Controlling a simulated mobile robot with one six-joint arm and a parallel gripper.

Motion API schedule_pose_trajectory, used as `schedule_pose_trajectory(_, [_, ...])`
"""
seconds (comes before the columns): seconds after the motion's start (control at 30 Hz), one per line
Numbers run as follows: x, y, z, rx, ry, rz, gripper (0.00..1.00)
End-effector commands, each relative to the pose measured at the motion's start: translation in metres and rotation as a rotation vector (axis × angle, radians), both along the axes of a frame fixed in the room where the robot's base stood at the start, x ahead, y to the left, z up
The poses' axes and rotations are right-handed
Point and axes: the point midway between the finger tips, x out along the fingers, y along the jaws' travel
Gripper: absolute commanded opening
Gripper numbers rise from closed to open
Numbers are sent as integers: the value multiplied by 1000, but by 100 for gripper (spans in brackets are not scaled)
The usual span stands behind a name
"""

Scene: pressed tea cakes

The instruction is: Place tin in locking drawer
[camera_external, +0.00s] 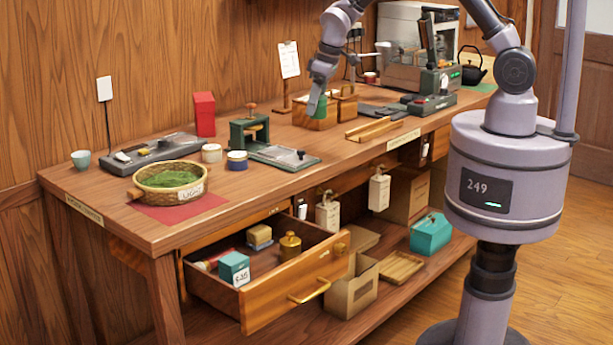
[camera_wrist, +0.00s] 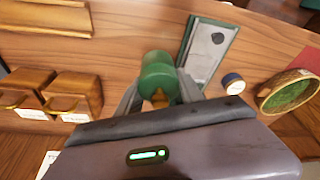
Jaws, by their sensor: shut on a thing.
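My gripper (camera_external: 316,100) is shut on a green cylindrical tin (camera_wrist: 157,75), which sits between the fingers in the wrist view. In the external view the tin (camera_external: 322,104) shows as a small green patch by the small wooden boxes on the worktop. I cannot tell its exact height above the worktop. A drawer (camera_external: 262,312) under the left end of the worktop stands pulled out, with a brass handle and a round brass lock fitting (camera_external: 340,248) on its front. Inside it are a teal box (camera_external: 234,267), a brass canister (camera_external: 290,245) and a tan and dark block (camera_external: 260,236).
A green-framed press (camera_external: 250,133), two small jars, a red box (camera_external: 204,113) and a basket of green leaves (camera_external: 170,182) occupy the worktop's left part. Wooden boxes (camera_wrist: 75,93) lie left in the wrist view. A teal case (camera_external: 430,234) stands on the lower shelf.

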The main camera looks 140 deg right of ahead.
Motion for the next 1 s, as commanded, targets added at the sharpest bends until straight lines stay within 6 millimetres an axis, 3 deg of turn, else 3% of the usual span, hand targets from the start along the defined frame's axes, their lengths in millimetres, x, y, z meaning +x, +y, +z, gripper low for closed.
schedule_pose_trajectory(0.17, [75, 6, -6, 1, 6, 190, 4])
schedule_pose_trajectory(0.27, [132, 19, -7, 1, 7, 337, 4])
schedule_pose_trajectory(0.4, [218, 54, -7, 1, 7, 570, 4])
schedule_pose_trajectory(0.5, [264, 81, -5, 1, 5, 699, 4])
schedule_pose_trajectory(0.7, [323, 128, -2, 2, 0, 883, 4])
schedule_pose_trajectory(1.0, [368, 175, 0, 1, -9, 1038, 4])
